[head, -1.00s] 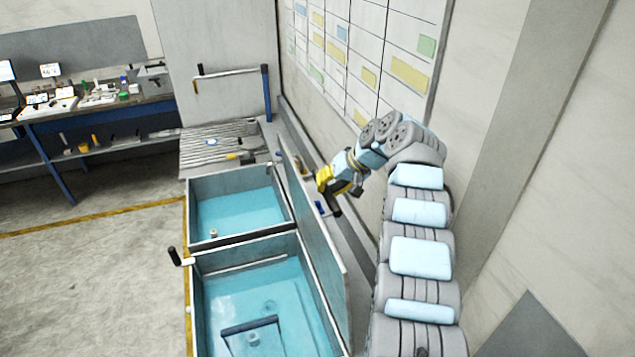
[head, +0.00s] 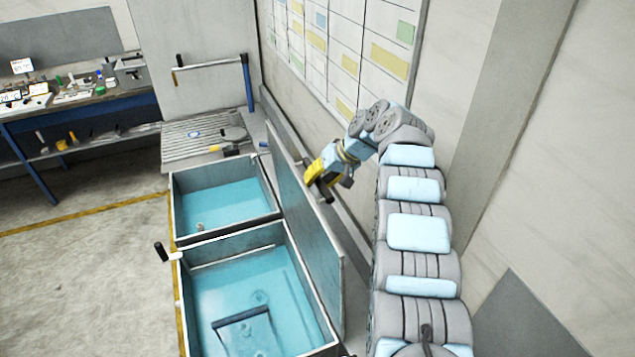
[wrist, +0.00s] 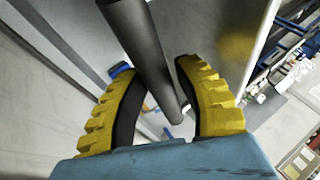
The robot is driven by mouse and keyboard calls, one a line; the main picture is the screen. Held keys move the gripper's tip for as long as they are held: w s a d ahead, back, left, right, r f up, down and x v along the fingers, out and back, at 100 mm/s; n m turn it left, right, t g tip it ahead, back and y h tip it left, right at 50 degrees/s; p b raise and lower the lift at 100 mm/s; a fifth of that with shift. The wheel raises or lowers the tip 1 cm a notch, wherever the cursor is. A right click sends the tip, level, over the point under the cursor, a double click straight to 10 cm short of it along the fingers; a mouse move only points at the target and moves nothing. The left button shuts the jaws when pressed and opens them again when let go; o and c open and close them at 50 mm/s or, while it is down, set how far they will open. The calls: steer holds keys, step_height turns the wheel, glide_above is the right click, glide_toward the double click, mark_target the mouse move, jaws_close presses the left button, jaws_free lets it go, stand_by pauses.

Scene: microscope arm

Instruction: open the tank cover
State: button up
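The tank cover (head: 312,235) is a grey panel standing nearly upright along the right edge of the tank (head: 181,290) in the head view. The two basins beside it show open blue water. My gripper (head: 317,180), with yellow fingers, is on the wall side of the cover, close to its upper edge. In the wrist view, my gripper (wrist: 158,80) has its fingers apart on either side of a dark round bar (wrist: 143,45). Where the bar joins the cover is hidden.
A wall with a chart (head: 345,55) runs close behind my gripper and arm. A ribbed draining surface (head: 190,140) lies beyond the tank, with a blue-posted rail (head: 247,85) above. A cluttered workbench (head: 85,105) stands at far left. The floor left of the tank is clear.

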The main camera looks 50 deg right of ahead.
steer(key=shift+o, duration=1.1)
steer(key=shift+r, duration=0.1)
steer(key=v, duration=0.7)
steer(key=shift+r, duration=0.2)
